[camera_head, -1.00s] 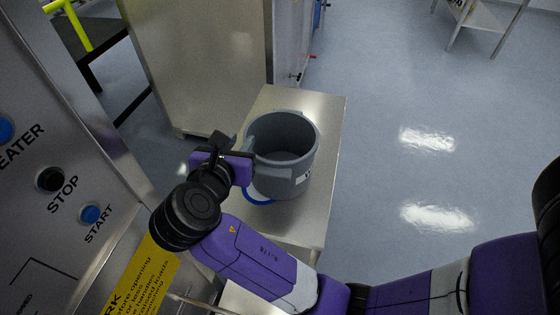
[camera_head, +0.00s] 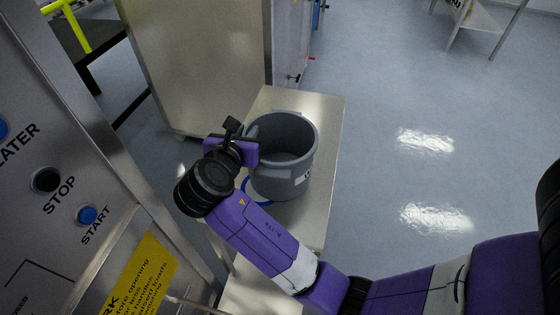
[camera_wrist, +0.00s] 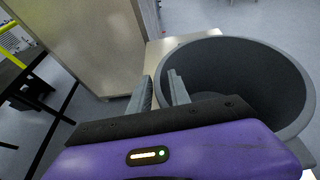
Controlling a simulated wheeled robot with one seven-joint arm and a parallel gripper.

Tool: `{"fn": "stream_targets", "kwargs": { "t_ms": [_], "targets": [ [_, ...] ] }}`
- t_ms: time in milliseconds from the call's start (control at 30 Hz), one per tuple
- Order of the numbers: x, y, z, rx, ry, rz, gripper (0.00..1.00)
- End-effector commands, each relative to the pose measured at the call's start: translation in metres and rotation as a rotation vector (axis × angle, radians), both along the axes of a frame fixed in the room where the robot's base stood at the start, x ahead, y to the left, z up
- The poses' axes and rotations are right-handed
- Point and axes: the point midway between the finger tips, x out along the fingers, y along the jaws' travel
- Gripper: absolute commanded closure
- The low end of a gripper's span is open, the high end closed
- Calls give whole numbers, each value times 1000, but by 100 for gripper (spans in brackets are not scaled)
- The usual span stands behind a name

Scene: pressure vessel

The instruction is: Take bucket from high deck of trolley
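A grey, empty-looking bucket (camera_head: 296,178) stands upright on the steel top deck of the trolley (camera_head: 328,125). It has a white label, and a blue curved strip shows at its lower left. My gripper (camera_head: 254,131) is at the bucket's left side, near the rim. In the wrist view my gripper (camera_wrist: 160,86) has its two grey fingers apart, with a gap and nothing clearly held between them. The bucket (camera_wrist: 285,75) is to the right of the fingers there. The right finger overlaps the bucket's left side in the picture; I cannot tell if they touch.
A steel cabinet (camera_head: 200,60) stands just behind the trolley. A control panel with STOP and START buttons (camera_head: 87,215) is close on the left, with a yellow notice (camera_head: 140,278). The floor (camera_head: 430,170) to the right is clear. Another steel table (camera_head: 480,15) stands far off.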

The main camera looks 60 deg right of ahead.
Motion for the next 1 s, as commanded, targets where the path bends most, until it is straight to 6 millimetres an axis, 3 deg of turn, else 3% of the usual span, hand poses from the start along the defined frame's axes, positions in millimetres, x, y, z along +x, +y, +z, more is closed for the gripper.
{"fn": "stream_targets", "kwargs": {
  "t_ms": [33, 100, 1000],
  "targets": [
    [0, 0, 0, 0, 0, 0, 89],
    [0, 0, 0, 0, 0, 0, 100],
    [-2, 0, -4, 4, 9, -3, 100]
  ]
}}
